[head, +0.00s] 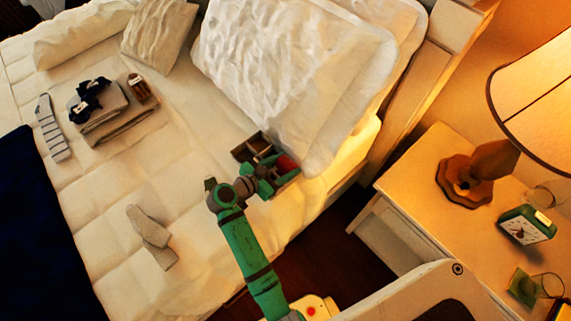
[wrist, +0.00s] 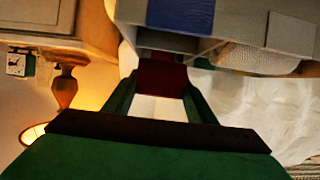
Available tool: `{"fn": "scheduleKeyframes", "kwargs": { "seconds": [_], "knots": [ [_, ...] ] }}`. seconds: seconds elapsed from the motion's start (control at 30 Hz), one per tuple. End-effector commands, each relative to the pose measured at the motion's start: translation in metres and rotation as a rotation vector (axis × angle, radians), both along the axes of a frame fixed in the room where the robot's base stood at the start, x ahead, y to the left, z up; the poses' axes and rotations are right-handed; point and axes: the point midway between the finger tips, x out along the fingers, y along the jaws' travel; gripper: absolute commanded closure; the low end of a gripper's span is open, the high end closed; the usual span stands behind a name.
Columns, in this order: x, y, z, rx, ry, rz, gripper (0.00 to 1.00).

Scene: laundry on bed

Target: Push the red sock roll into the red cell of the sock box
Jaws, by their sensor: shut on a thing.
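The sock box (head: 288,182) stands on the bed beside the large pillow, with dark open cells on its left part. Its grey outside also shows at the top of the wrist view (wrist: 235,22), with a blue patch and a beige patch. The red sock roll (head: 288,163) shows at the right part of the box. In the wrist view a dark red piece (wrist: 161,76), apparently the roll, sits between the green fingers. My gripper (head: 275,171) is shut on it at the box. The red cell's inside is hidden, so I cannot tell how deep the roll sits.
A pillow (head: 300,70) rises right behind the box. A grey sock pair (head: 150,237), a striped piece (head: 53,128) and folded laundry (head: 115,125) lie leftward on the bed. The nightstand (head: 400,190) with lamp and clock stands right, past a floor gap.

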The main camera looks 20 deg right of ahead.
Motion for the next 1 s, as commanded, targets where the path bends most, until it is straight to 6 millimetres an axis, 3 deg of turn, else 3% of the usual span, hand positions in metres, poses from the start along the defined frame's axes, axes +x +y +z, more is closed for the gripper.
{"fn": "scheduleKeyframes", "kwargs": {
  "seconds": [1.0],
  "knots": [
    [0.0, 0.0, -0.015, 0.0, 0.0, 0.0, 0.7]
  ]
}}
